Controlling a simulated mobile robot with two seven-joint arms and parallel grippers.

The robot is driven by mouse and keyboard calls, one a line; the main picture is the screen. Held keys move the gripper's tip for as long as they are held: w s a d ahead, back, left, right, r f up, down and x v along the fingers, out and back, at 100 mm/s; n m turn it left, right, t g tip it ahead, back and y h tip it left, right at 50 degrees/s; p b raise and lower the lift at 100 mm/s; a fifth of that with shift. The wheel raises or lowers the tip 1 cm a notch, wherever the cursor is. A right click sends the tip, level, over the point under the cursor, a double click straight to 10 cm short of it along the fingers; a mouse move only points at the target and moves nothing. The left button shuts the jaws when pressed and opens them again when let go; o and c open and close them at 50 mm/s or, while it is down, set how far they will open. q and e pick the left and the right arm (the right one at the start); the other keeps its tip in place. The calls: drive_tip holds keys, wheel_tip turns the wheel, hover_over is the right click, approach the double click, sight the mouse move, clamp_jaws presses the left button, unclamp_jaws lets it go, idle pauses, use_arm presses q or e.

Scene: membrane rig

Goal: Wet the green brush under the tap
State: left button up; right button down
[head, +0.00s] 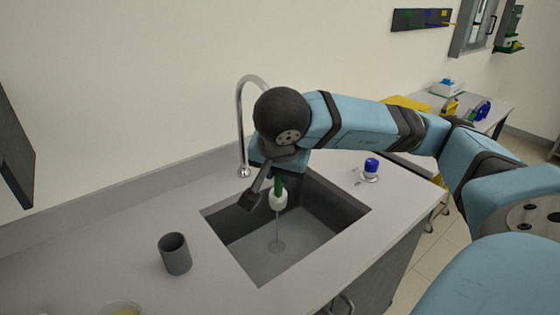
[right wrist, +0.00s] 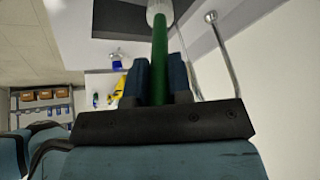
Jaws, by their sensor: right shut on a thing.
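The green brush (head: 278,186) hangs upright over the sink (head: 258,265), with its white head down. In the right wrist view, its green handle (right wrist: 160,58) lies between the blue fingers of my right gripper (right wrist: 161,80), which is shut on it. In the head view, my right gripper (head: 268,178) is partly hidden by its own wrist. The tap (head: 239,125) is a curved metal pipe behind and left of the brush, partly covered by my arm. A thin pale streak runs from below the brush head to the sink floor; I cannot tell whether it is water. My left gripper is not in view.
A grey cup (head: 175,254) stands on the counter left of the sink. A dish (head: 122,308) is at the front edge of the picture. A blue-topped item (head: 371,169) stands right of the sink. The counter between cup and tap is clear.

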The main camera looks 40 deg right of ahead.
drive_tip(key=shift+d+f, duration=0.15)
drive_tip(key=shift+w+d+f+b, duration=0.25)
drive_tip(key=shift+w+d+b, duration=0.25)
drive_tip(key=shift+b, duration=0.3)
drive_tip(key=shift+w+d+f+b, duration=0.15)
drive_tip(key=shift+w+d+b, duration=0.15)
drive_tip(key=shift+w+d, duration=0.85)
drive_tip(key=w+d+f+b, duration=0.1)
drive_tip(key=w+d, duration=0.4)
drive_tip(key=w, duration=0.2)
drive_tip(key=shift+d+f+b, duration=0.35)
